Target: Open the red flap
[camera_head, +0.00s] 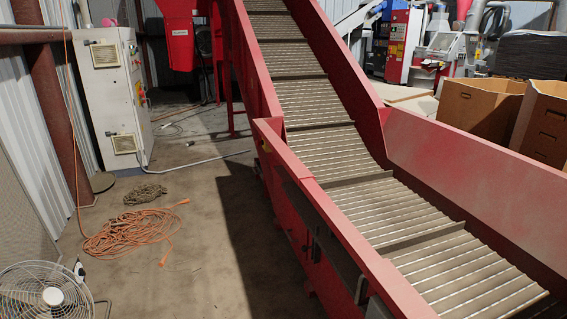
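A large red conveyor with a slatted metal belt (320,145) rises from the lower right to the top of the view. Its near red side wall (345,235) runs along the left of the belt, with dark brackets on its outer face. A wide, scuffed red panel (470,165) stands along the belt's right side. A red hopper-like box (179,45) hangs at the upper left. I cannot tell which red part is the flap, or whether any flap is open. My gripper is not in view.
A white electrical cabinet (117,98) stands at the left. An orange cable coil (125,232), a smaller dark coil (145,194) and a white fan (42,293) are on the floor. Brown boxes (478,108) stand behind the right panel. Concrete floor (205,225) left of the conveyor is mostly clear.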

